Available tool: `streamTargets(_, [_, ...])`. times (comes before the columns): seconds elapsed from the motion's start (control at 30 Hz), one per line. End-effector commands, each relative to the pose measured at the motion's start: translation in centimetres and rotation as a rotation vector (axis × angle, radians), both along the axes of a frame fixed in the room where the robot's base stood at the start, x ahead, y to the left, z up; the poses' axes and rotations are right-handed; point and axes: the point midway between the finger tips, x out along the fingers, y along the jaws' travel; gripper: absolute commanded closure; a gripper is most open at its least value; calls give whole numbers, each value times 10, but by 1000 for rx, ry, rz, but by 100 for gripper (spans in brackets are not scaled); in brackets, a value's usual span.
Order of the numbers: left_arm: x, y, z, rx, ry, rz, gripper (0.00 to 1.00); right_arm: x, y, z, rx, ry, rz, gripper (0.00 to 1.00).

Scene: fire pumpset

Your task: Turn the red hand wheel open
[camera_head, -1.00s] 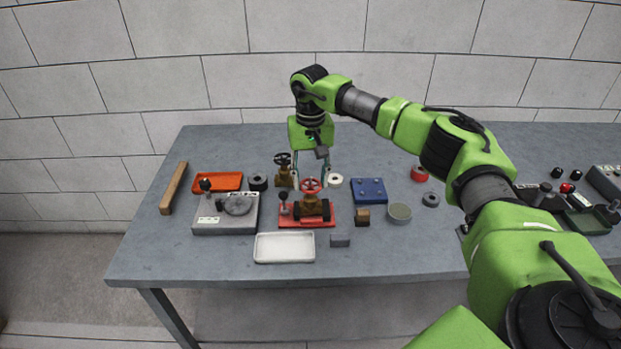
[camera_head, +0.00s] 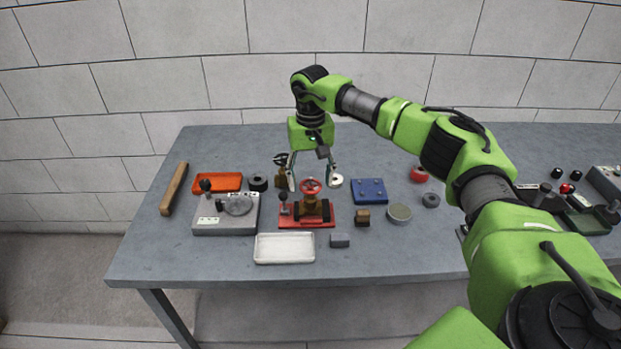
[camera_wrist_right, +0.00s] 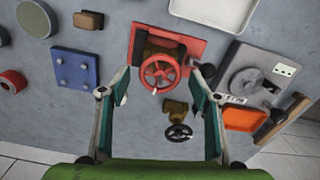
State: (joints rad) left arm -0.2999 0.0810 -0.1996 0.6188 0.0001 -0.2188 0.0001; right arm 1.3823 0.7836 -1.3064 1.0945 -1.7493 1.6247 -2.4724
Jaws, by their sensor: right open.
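The red hand wheel (camera_head: 311,186) sits on a brass valve on a red base plate (camera_head: 290,222) near the middle of the table. In the right wrist view the red hand wheel (camera_wrist_right: 160,71) lies between and just beyond the fingertips. My right gripper (camera_head: 314,184) is open, with its fingers pointing down at either side of the wheel in the head view. It also shows in the right wrist view (camera_wrist_right: 160,80), with both fingers apart and nothing between the pads. I cannot tell its exact height over the wheel. My left gripper is not in view.
A second valve with a black wheel (camera_wrist_right: 179,132) stands close behind the red one. A grey device (camera_head: 225,222) is at left, a white tray (camera_head: 284,259) in front, a blue plate (camera_head: 369,192) and a brown block (camera_head: 362,217) at right.

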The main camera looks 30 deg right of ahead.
Motion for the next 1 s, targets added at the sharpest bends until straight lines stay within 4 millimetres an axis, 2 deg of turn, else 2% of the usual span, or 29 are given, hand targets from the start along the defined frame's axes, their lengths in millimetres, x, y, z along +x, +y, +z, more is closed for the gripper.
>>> streamTargets(0.17, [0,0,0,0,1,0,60,1,0,20,1,-4,0,42])
streamTargets(0.4, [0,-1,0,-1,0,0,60,1,0,71,0,-5,0,42])
streamTargets(0.6, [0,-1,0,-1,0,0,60,1,1,105,1,-4,0,42])
streamTargets(0.77, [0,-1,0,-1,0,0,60,0,0,118,1,-1,0,42])
streamTargets(1.0, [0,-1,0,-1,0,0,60,0,0,120,1,-1,0,42])
